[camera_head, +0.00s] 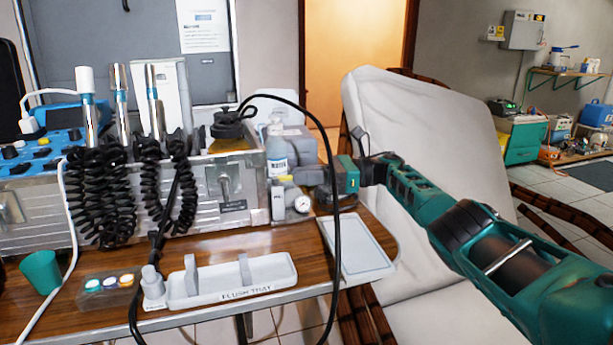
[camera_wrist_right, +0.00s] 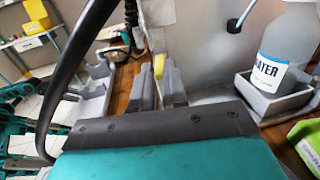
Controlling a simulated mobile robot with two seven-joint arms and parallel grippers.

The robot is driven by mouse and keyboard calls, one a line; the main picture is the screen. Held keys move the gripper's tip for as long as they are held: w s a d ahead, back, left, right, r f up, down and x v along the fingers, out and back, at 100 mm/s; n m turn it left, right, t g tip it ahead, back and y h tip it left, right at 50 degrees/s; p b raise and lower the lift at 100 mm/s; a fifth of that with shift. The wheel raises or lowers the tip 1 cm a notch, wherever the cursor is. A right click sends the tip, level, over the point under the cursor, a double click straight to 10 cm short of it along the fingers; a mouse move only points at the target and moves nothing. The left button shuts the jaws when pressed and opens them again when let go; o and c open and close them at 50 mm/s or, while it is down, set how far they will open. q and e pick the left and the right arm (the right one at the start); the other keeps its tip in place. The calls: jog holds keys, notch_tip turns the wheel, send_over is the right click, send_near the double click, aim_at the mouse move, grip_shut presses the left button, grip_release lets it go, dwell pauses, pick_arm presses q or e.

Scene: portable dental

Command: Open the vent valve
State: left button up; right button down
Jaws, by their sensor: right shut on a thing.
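My right gripper (camera_head: 318,192) reaches in from the right to the right end of the metal dental unit (camera_head: 225,190), near the pressure gauge. In the right wrist view its two grey fingers (camera_wrist_right: 159,90) are close together, with a small yellow part (camera_wrist_right: 159,66) between their tips. This part looks like the vent valve's handle, and the gripper is shut on it. The fingers hide most of it, so I cannot tell how far it is turned. In the head view the valve is hidden behind my gripper. My left gripper is not in view.
A round gauge (camera_head: 302,204) and a water bottle (camera_head: 277,150) are beside my right gripper. A black hose (camera_head: 336,240) loops in front of it. The flush tray (camera_head: 270,270) and a pale tray (camera_head: 372,258) lie on the table. A reclined chair (camera_head: 420,130) stands behind my arm.

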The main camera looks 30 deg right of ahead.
dwell(0.4)
jog(key=c, duration=1.1)
grip_release()
jog(key=shift+c, duration=0.2)
jog(key=shift+r, duration=0.35)
pick_arm(q)
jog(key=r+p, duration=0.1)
jog(key=p, duration=0.1)
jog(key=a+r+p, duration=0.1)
jog(key=p, duration=0.1)
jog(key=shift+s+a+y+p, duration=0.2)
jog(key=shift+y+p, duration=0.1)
jog(key=shift+p, duration=0.05)
pick_arm(e)
notch_tip(320, 180, up, 19)
jog(key=shift+r, duration=0.15)
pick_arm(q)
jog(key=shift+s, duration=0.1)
